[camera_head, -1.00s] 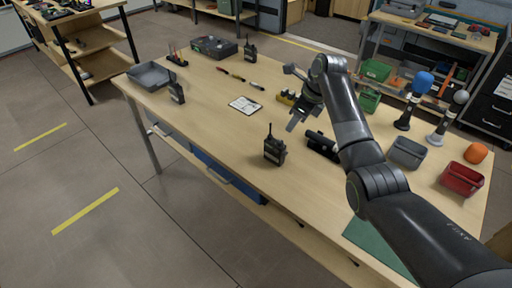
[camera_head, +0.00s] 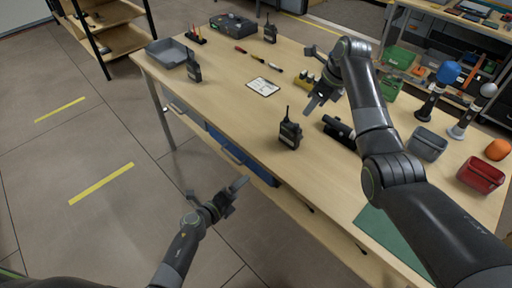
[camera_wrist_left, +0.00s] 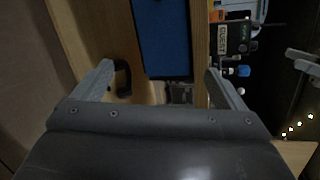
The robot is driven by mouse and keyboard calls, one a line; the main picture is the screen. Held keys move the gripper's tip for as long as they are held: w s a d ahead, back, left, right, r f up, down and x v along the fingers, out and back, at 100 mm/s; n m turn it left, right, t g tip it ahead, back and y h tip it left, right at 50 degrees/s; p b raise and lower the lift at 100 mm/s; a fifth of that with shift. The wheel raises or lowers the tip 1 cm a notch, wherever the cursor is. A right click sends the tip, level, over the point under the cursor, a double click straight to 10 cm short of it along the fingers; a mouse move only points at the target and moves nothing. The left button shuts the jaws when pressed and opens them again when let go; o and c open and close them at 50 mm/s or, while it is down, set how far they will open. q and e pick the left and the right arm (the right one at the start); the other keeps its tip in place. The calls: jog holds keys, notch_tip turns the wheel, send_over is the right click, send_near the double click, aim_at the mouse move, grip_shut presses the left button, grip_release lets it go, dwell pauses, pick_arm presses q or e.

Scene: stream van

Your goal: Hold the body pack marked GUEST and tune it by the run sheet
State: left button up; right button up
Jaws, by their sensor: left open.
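A black body pack with a stub antenna (camera_head: 290,134) stands upright near the front edge of the table. In the left wrist view a dark pack (camera_wrist_left: 238,48) shows beyond the table edge, with a pale label that seems to read GUEST. Two similar packs stand further back, one at the left (camera_head: 194,71) and one at the back (camera_head: 270,33). The run sheet (camera_head: 263,87) lies flat mid-table. My left gripper (camera_head: 222,194) is open and empty, in front of the table and apart from the pack. My right gripper (camera_head: 322,92) is above the table behind the near pack; its jaw opening is unclear.
A grey tray (camera_head: 168,55) and a black case (camera_head: 232,24) are at the back left. A dark cylinder (camera_head: 338,128), a grey bin (camera_head: 427,145) and a red bin (camera_head: 482,174) are to the right. A blue drawer (camera_head: 240,154) is under the front edge.

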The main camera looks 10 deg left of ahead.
pick_arm(q)
jog(key=w+d+r+m+g+h, duration=0.2)
jog(key=w+d+r+m, duration=0.25)
jog(key=r+m, duration=0.5)
jog(key=m+y, duration=0.1)
jog(key=m, duration=0.6)
send_near(287, 137)
jog(key=shift+g, duration=0.4)
jog(key=shift+w+r+x, duration=0.1)
jog(key=shift+r+x, duration=0.05)
jog(key=shift+x, duration=2.8)
jog(key=shift+w+r+x, duration=0.1)
jog(key=shift+x, duration=2.85)
jog(key=shift+a, duration=0.1)
jog(key=shift+c, duration=0.4)
